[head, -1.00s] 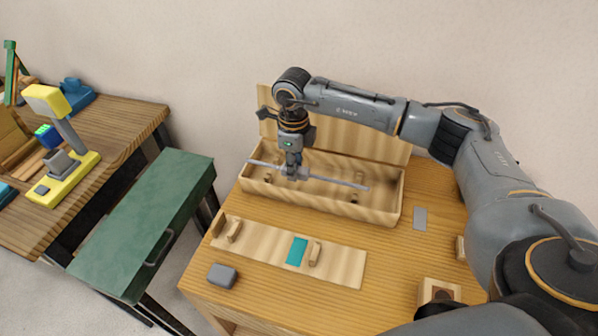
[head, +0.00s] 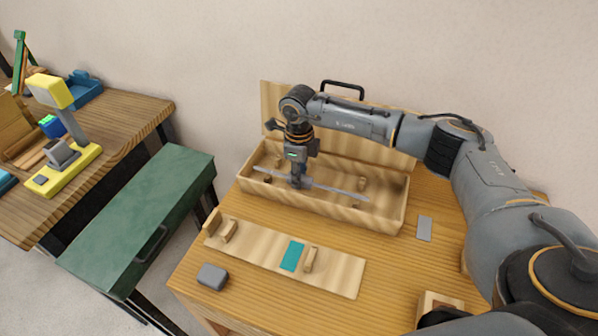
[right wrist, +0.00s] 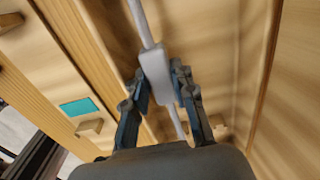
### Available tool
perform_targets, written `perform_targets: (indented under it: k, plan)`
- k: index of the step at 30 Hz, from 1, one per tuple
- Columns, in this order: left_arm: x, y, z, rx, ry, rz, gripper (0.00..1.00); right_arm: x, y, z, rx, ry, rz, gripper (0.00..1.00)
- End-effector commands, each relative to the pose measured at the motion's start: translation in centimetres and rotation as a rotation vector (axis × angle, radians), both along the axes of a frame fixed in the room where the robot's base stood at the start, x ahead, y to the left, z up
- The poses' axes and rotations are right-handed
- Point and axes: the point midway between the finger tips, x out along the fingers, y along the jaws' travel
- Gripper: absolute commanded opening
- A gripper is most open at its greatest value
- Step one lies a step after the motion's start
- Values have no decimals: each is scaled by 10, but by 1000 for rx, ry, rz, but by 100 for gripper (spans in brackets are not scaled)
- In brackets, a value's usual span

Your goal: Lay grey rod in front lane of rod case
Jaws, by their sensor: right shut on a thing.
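The grey rod (head: 335,191) is long and thin, with a thicker grey block (right wrist: 155,74) at its middle. My right gripper (head: 298,183) is shut on that block, pointing down; its fingers (right wrist: 166,88) lie on both sides of it in the right wrist view. The rod case (head: 330,213) is a long open wooden box with its lid (head: 375,145) raised at the back. The rod lies lengthwise over or within the case, low near the small wooden supports (head: 362,184). I cannot tell whether it touches them. My left gripper is out of view.
A wooden board (head: 335,275) with a teal patch (head: 292,256) and small blocks lies in front of the case. A dark grey block (head: 212,276) sits near the table's left edge. A flat grey plate (head: 424,228) lies right of the case.

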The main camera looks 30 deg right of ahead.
Motion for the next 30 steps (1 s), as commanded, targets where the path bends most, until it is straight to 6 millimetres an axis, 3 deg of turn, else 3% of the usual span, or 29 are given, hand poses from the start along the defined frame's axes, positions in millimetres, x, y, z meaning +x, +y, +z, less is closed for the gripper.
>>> perform_targets:
  k: [6,30]
  plan:
    - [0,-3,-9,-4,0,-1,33,0,0,-10,-1,-1,0,0]
    - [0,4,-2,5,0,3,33,0,0,2,0,0,1,0]
